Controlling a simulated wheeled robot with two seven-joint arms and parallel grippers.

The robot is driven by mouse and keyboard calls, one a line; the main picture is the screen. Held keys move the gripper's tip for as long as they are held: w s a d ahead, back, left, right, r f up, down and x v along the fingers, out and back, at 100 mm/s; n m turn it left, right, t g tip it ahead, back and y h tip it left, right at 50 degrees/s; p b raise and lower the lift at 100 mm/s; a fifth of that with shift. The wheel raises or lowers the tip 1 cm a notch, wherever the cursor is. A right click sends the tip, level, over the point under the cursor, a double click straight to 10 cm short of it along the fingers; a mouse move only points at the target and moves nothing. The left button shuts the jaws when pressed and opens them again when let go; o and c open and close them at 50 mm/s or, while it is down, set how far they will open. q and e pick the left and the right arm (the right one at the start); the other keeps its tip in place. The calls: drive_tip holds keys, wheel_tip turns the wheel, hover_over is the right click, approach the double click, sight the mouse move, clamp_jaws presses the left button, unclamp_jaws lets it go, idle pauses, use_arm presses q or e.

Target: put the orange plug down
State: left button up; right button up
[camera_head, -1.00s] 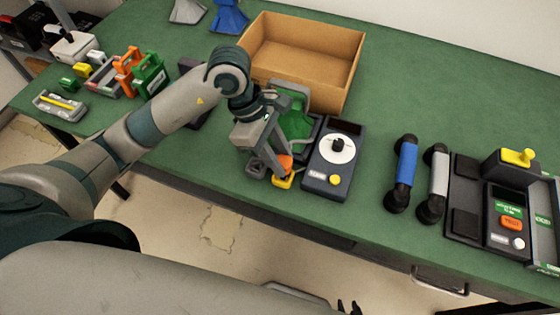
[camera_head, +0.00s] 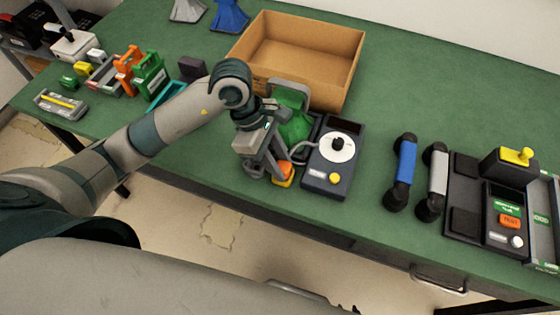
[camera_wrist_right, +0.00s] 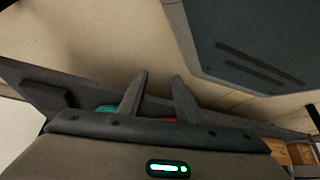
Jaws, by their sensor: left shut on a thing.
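The orange plug (camera_head: 286,168) is at the fingertips of my left gripper (camera_head: 279,175), near the front edge of the green table. The gripper points down and is shut on the plug. A yellow piece (camera_head: 285,182) shows just below the plug. I cannot tell whether the plug touches it or the table. The fingers partly hide both. My right gripper (camera_wrist_right: 160,88) is empty in the right wrist view, with its two fingers apart, away from the tabletop things.
A dark box with a white dial (camera_head: 336,148) stands close right of the left gripper. A green item (camera_head: 296,127) and an open cardboard box (camera_head: 345,82) are behind it. Blue (camera_head: 405,165) and grey handsets lie further right. Bare table (camera_head: 370,110) lies between.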

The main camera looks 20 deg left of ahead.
drive_tip(key=shift+w+a+r, duration=0.15)
drive_tip(key=shift+w+r, duration=0.05)
drive_tip(key=shift+w, duration=0.25)
use_arm(q)
drive_tip(key=shift+f, duration=0.15)
use_arm(e)
drive_tip(key=shift+w+a, duration=0.1)
drive_tip(key=shift+a, duration=0.05)
use_arm(q)
drive_tip(key=o, duration=0.9)
drive_tip(key=shift+o, duration=0.8)
use_arm(e)
drive_tip(key=shift+w+a+r+t, duration=0.15)
drive_tip(key=shift+w+r+t, duration=0.1)
drive_tip(key=shift+t, duration=0.05)
drive_tip(key=shift+s, duration=0.1)
